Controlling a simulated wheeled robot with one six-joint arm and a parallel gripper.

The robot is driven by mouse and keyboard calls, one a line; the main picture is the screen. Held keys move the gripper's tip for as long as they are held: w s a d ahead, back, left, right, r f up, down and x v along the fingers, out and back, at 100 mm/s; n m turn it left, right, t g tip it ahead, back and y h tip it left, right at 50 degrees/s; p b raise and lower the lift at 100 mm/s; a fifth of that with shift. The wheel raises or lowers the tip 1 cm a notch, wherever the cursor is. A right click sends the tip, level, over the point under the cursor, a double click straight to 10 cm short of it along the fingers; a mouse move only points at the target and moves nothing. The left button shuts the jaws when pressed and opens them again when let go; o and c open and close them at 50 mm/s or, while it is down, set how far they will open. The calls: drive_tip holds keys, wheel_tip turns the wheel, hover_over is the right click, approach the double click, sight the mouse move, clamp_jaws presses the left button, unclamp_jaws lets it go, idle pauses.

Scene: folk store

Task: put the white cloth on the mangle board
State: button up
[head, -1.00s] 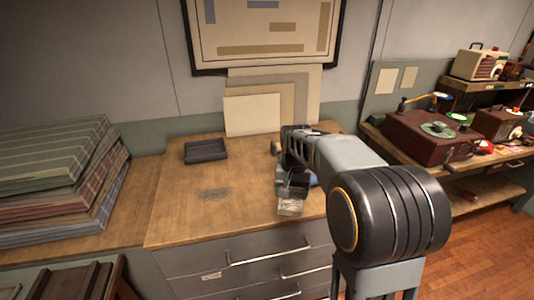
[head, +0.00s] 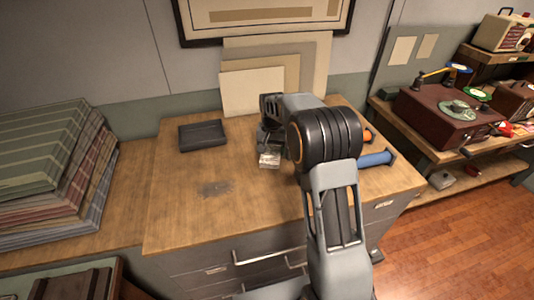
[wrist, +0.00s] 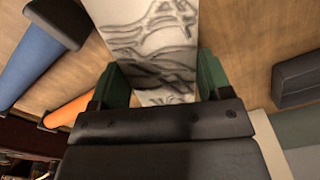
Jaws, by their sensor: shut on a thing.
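My gripper (head: 268,151) is above the wooden counter, reaching from the right; it also shows in the wrist view (wrist: 162,75). Its green fingers are shut on the white cloth (wrist: 150,25), which has grey crease-like marks and extends out beyond the fingers. In the head view a small pale part of the cloth (head: 269,160) shows below the gripper. I cannot tell whether the cloth touches the counter. I cannot pick out the mangle board for certain. A dark, flat, tray-like thing (head: 202,135) lies on the counter left of my gripper.
A blue roll (head: 376,159) and an orange roll (wrist: 68,112) lie on the counter's right side. Pale boards (head: 252,92) lean on the wall behind. Folded striped fabrics (head: 45,160) are stacked at left. The front middle of the counter is clear.

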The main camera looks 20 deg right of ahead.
drive_tip(key=w+f, duration=0.2)
drive_tip(key=f, duration=0.1)
drive_tip(key=w+f+p, duration=0.1)
drive_tip(key=shift+w+a+f, duration=0.35)
drive_tip(key=shift+a+f, duration=0.05)
drive_tip(key=shift+f, duration=1.5)
drive_tip(key=shift+f, duration=0.15)
drive_tip(key=o, duration=0.5)
drive_tip(key=shift+f, duration=0.1)
drive_tip(key=shift+c, duration=0.2)
drive_tip(key=o, duration=0.5)
drive_tip(key=shift+c, duration=0.2)
